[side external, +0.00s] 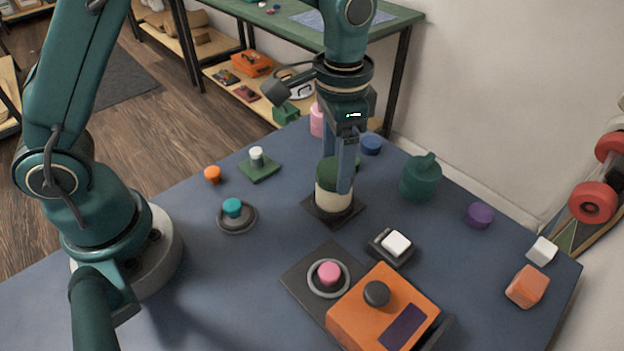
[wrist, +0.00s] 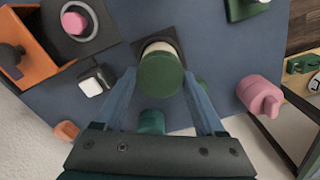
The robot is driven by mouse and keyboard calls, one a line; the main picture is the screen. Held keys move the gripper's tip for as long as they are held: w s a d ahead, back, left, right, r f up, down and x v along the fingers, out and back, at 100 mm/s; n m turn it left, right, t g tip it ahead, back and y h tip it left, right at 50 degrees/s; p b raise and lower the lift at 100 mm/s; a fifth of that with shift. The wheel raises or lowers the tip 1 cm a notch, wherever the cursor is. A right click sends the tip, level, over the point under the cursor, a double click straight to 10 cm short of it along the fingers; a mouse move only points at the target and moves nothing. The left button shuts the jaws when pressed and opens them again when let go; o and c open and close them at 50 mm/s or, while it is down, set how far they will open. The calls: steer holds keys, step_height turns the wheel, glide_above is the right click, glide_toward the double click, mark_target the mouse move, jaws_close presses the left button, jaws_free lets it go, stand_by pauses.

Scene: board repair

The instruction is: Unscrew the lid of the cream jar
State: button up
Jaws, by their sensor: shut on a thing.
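The cream jar (side external: 328,198) stands upright on a dark square base (side external: 322,216) near the middle of the table. Its dark green lid (side external: 328,169) is on top of the cream body. My gripper (side external: 342,182) points down over the jar and is shut on the lid, with one finger in front and the other mostly hidden. In the wrist view the round lid (wrist: 160,75) lies between the two fingers, and a strip of the cream body (wrist: 158,46) shows past it. I cannot tell whether the lid has turned or lifted.
A white-topped block (side external: 396,244) and an orange box (side external: 380,308) with a black knob are in front. A green lidded jar (side external: 421,180) stands to the right. A teal knob on a round base (side external: 236,215) is to the left. The left front of the table is clear.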

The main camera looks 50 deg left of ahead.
mark_target(336, 169)
steer(key=shift+r, duration=1)
steer(key=shift+r, duration=0.35)
steer(key=shift+r, duration=0.7)
steer(key=shift+r, duration=0.2)
